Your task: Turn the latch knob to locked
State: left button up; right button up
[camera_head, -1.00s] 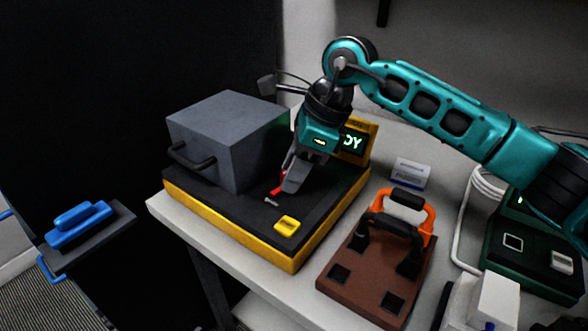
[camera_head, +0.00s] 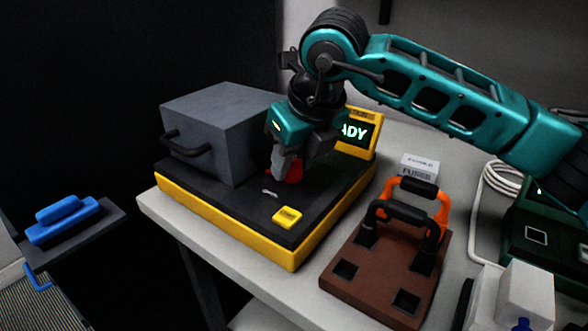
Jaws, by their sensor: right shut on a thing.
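The latch knob (camera_head: 295,172) is red and stands on the black top of the yellow-sided machine (camera_head: 225,228), just right of the grey box (camera_head: 215,128) with its dark handle. My right gripper (camera_head: 284,170) points down from above and is shut on the red knob, covering part of it. A small light metal piece (camera_head: 269,192) lies on the black top just in front of the knob. My left gripper is not in view.
A yellow button (camera_head: 288,217) sits at the machine's front corner. A brown board (camera_head: 370,285) with black and orange handles stands to the right. A small white box (camera_head: 419,167) is behind it. A blue-handled piece (camera_head: 65,222) is at the far left.

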jog(key=m+h+b, duration=0.1)
jog(key=m+b, duration=0.1)
jog(key=m, duration=0.1)
jog(key=shift+f+t, duration=0.15)
jog(key=shift+t, duration=0.15)
jog(key=shift+a+m+h+b, duration=0.1)
jog(key=shift+m+h+b, duration=0.3)
jog(key=shift+m, duration=0.8)
jog(key=o, duration=1)
jog(key=a+p+v, duration=0.1)
jog(key=p+v, duration=0.1)
jog(key=v, duration=1.1)
jog(key=shift+d, duration=0.4)
